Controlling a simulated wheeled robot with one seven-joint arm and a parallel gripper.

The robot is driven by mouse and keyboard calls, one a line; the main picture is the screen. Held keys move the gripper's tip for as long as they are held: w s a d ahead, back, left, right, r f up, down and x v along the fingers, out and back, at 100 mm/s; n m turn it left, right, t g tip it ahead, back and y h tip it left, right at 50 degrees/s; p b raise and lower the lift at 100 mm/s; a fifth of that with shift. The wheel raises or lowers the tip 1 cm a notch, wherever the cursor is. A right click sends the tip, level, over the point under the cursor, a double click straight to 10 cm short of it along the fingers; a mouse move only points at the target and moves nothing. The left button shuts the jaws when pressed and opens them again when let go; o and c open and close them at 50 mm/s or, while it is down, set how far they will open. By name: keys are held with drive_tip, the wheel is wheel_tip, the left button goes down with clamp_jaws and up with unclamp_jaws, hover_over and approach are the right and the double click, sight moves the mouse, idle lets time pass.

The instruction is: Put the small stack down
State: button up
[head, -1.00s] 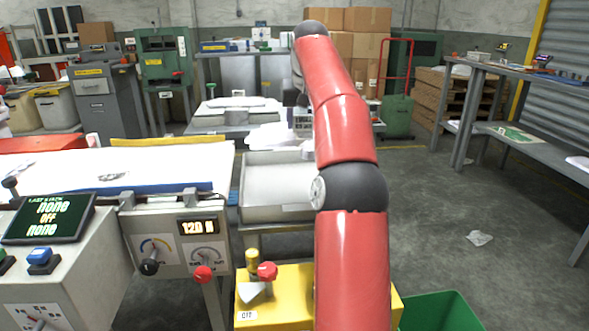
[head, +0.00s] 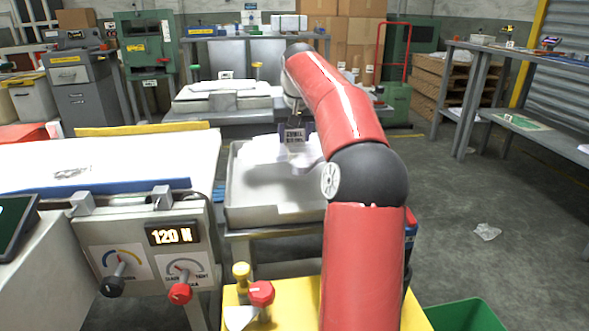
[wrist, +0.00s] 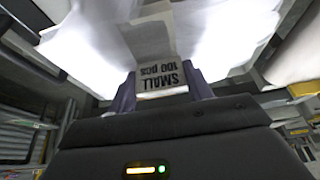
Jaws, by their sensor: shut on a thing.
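The small stack is a bundle of limp white film (head: 302,158) with a label reading "SMALL 100 pcs" (wrist: 162,80). My gripper (head: 295,132) is shut on it at the labelled end. The film hangs over the far part of a shallow grey tray (head: 232,205). I cannot tell whether its lower edge touches the tray floor. In the wrist view my gripper's fingers (wrist: 161,90) stand on either side of the label, and the white film spreads beyond them. My arm hides the tray's right side in the head view.
A control panel with a "120 N" display (head: 173,234) and a white film bed (head: 105,165) stand left of the tray. A yellow box with knobs (head: 300,310) is in front. A bench with white trays (head: 222,98) is behind. Open floor lies right.

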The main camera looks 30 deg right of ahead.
sight(297, 153)
drive_tip(key=shift+f+b, duration=0.75)
drive_tip(key=shift+f, duration=2.75)
drive_tip(key=shift+f, duration=0.15)
drive_tip(key=o, duration=1)
drive_tip(key=p+v, duration=0.2)
drive_tip(key=v, duration=1)
